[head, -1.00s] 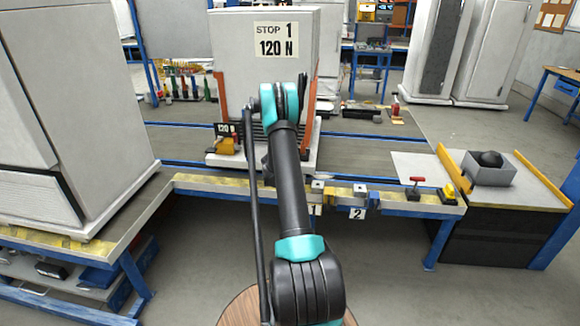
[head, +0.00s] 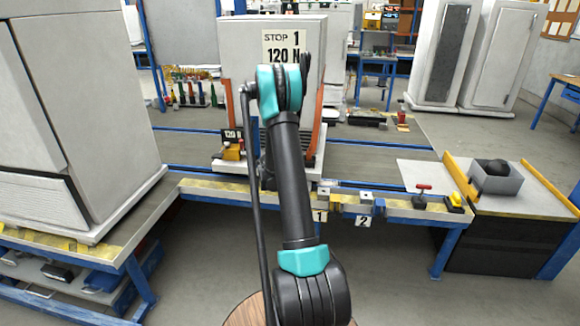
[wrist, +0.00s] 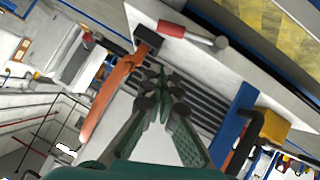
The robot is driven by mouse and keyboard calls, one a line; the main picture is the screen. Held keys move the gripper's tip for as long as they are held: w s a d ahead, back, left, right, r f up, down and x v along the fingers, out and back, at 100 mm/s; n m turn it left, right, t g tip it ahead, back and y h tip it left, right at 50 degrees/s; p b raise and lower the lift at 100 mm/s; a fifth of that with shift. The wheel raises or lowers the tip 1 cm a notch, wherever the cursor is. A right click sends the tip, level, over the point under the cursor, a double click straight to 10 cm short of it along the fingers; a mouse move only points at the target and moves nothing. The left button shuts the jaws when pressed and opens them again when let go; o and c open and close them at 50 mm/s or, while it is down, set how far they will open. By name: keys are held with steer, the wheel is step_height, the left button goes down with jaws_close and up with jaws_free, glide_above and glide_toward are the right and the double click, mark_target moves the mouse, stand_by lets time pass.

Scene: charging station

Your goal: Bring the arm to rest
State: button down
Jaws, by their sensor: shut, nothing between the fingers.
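My arm (head: 290,165) reaches up and forward from the bottom centre of the head view. Its teal and black joint (head: 279,88) stands in front of the white cabinet (head: 241,45) marked "STOP 1 120 N". In the head view my gripper is largely hidden behind the arm. In the wrist view my gripper (wrist: 162,80) shows as dark green fingers meeting at the tips. It is shut and empty, with the cabinet's dark slatted vent behind it.
A blue-framed bench carries a red-handled part (head: 421,196) and a yellow part (head: 456,202). A large grey cabinet (head: 85,90) is close at left. Bare floor (head: 390,290) shows at lower right.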

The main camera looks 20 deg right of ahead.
steer(key=s+a+r+n+g+y, duration=0.1)
steer(key=s+a+r, duration=0.2)
steer(key=s+a, duration=0.25)
steer(key=s+a+r+y, duration=0.2)
steer(key=s+a+r, duration=0.25)
steer(key=s, duration=0.25)
steer(key=s+a+r+n+g+y, duration=0.1)
steer(key=s+a+r, duration=0.1)
steer(key=s+a, duration=0.4)
steer(key=s+a+f+n+y, duration=0.1)
steer(key=s+a, duration=0.3)
steer(key=s, duration=0.4)
steer(key=s+a+g+y, duration=0.1)
steer(key=s+a, duration=0.3)
steer(key=s, duration=0.5)
steer(key=s+a+f+n+y, duration=0.1)
steer(key=s+a, duration=0.3)
steer(key=s, duration=0.4)
steer(key=shift+s+a+f+n+g+y, duration=0.3)
steer(key=shift+s+g+y, duration=0.1)
steer(key=shift+y, duration=0.3)
